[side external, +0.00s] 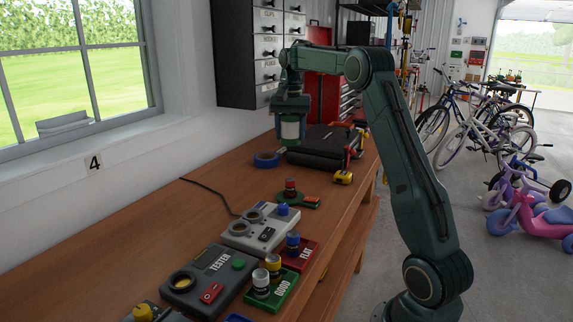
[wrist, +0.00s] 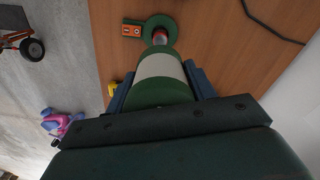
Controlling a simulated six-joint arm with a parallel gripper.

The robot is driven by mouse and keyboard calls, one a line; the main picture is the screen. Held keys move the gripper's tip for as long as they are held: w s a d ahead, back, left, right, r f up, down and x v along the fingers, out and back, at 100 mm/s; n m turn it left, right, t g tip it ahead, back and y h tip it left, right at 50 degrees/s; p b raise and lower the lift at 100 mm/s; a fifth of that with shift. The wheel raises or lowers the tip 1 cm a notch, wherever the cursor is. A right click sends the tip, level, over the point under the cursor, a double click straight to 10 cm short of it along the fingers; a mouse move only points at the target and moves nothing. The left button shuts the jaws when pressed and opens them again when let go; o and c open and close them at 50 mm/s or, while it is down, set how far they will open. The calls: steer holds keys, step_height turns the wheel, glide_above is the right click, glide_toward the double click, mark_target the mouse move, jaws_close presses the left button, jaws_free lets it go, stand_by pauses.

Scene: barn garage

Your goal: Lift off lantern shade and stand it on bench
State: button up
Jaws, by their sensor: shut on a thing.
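The lantern shade (side external: 289,131) is a pale cylinder with green ends, held upright in my gripper (side external: 291,122) above the bench. In the wrist view, the shade (wrist: 160,68) sits between the two blue fingers of my gripper (wrist: 160,86). The lantern base (side external: 302,201) stands on the bench below, a green disc with a red upright part and an orange panel. In the side view, a clear gap separates shade and base. The base also shows beyond the shade in the wrist view (wrist: 132,29). The wooden bench (side external: 140,233) runs along the wall.
A grey socket box (side external: 258,230), a tester (side external: 208,280), and red and green trays with capped parts fill the front. Bare wood lies left of the lantern base.

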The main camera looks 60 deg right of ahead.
steer(key=shift+r, duration=1.15)
steer(key=shift+s+a, duration=0.1)
steer(key=shift+s+a+r, duration=0.1)
steer(key=shift+s+a, duration=0.15)
steer(key=shift+s, duration=0.2)
steer(key=s+a+f, duration=0.1)
steer(key=s+a, duration=0.7)
steer(key=s, duration=0.4)
steer(key=shift+s+f, duration=0.2)
step_height(320, 180, down, 16)
steer(key=shift+r, duration=0.1)
